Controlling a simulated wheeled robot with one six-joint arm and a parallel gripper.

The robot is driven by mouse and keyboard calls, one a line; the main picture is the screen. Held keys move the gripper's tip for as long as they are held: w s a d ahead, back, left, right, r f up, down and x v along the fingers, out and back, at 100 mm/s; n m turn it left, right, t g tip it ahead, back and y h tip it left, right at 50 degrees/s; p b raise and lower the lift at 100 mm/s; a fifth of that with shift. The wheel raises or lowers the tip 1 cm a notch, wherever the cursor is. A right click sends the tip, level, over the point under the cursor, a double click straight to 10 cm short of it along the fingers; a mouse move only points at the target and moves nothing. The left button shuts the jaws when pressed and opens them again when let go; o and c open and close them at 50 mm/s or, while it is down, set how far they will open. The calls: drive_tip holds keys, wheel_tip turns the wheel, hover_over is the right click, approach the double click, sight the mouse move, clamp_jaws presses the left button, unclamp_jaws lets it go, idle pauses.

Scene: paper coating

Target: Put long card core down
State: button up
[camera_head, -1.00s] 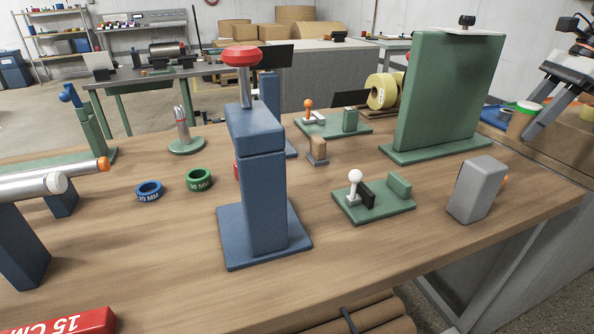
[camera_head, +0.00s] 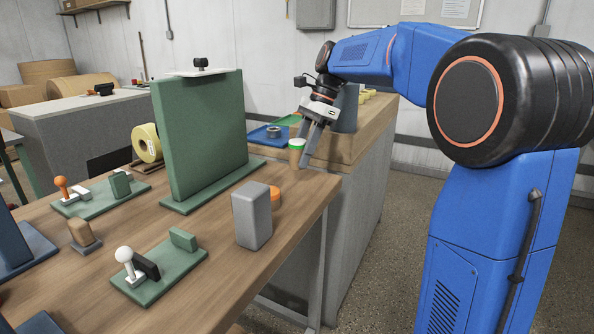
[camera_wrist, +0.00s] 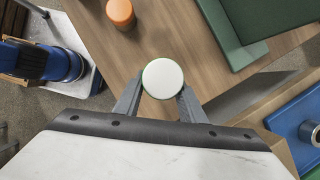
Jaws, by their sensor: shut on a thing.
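An orange-topped piece (camera_head: 275,196) stands behind a grey block (camera_head: 252,215). A tall green panel (camera_head: 205,135) stands left of my gripper. A blue tray (camera_head: 268,135) lies on the bench beyond. Bare wood shows between the panel and the grey block.

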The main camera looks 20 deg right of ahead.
sight(301, 182)
drive_tip(key=shift+f, duration=2.35)
drive_tip(key=shift+f, duration=0.1)
drive_tip(key=o, duration=1)
drive_tip(key=v, duration=1.2)
drive_tip(key=s+f+n+t+h, duration=0.1)
drive_tip(key=s+f+n, duration=0.4)
drive_tip(key=s+f, duration=0.3)
drive_tip(key=s+f+n+t+h, duration=0.2)
drive_tip(key=s+f+n, duration=0.4)
drive_tip(key=s, duration=0.8)
drive_tip(key=s+f+n+t+h, duration=0.1)
drive_tip(key=s+f+n, duration=0.4)
drive_tip(key=s+f, duration=0.5)
drive_tip(key=shift+s+d+t, duration=0.2)
drive_tip(key=shift+s+t, duration=0.5)
drive_tip(key=shift+s, duration=0.2)
